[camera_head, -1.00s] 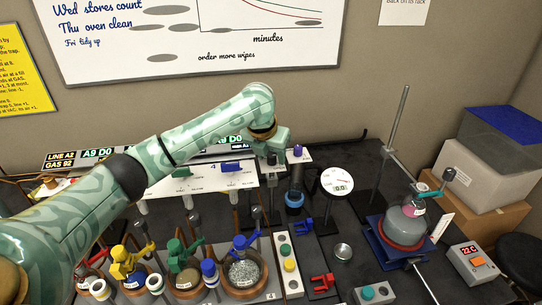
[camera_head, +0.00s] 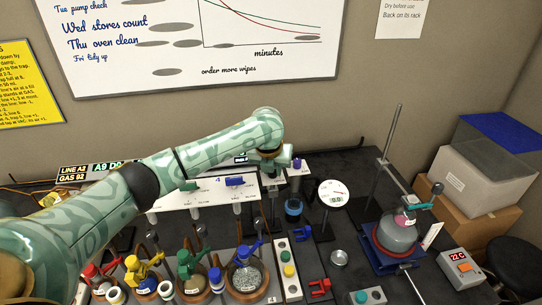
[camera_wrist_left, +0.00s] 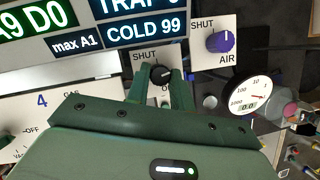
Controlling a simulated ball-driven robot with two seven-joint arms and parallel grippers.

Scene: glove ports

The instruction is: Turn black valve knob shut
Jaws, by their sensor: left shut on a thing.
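The black valve knob (camera_wrist_left: 160,74) sits on a white plate marked SHUT above it; the lettering below is partly covered and starts with O. Its pale pointer line slants to the right, away from the SHUT mark. My left gripper (camera_wrist_left: 163,85) is shut on the knob, with one green finger on each side of it. In the head view my left gripper (camera_head: 269,176) reaches the panel's right end and hides the black knob. My right gripper is in neither view.
A purple knob (camera_wrist_left: 220,42) marked SHUT and AIR stands close on the right. A round gauge (camera_head: 334,194) stands right of it. A panel (camera_head: 212,194) with green and blue handles lies left of the gripper. Flasks with coloured clamps stand in front.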

